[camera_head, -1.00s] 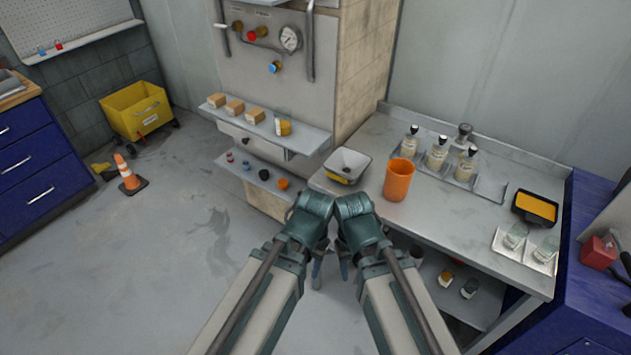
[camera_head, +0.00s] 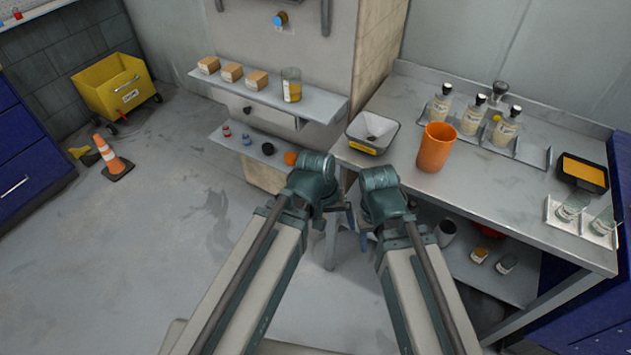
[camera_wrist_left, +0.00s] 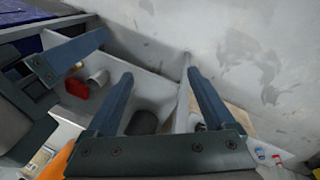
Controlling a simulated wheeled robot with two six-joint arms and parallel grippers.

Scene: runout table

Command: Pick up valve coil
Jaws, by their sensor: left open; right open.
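I cannot tell for sure which item is the valve coil. Small parts lie on the lower wall shelf (camera_head: 232,140) in the head view: red-and-blue pieces (camera_head: 227,131), a dark round piece (camera_head: 267,148) and an orange round piece (camera_head: 290,158). My left gripper (camera_head: 343,214) is open and empty, just right of and in front of that shelf, pointing down. Its two fingers (camera_wrist_left: 160,75) frame the space beside the bench in the left wrist view, with a dark cylinder (camera_wrist_left: 144,122) below. My right gripper (camera_head: 366,234) is open at the bench's front left edge, its fingers partly hidden.
The upper shelf (camera_head: 220,80) holds small boxes and a beaker (camera_head: 291,85). The bench (camera_head: 400,115) carries a grey tray (camera_head: 372,132), an orange cup (camera_head: 436,147) and bottles (camera_head: 472,114). Jars (camera_head: 479,255) stand on its under-shelf. Open floor lies left, with a cone (camera_head: 113,158).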

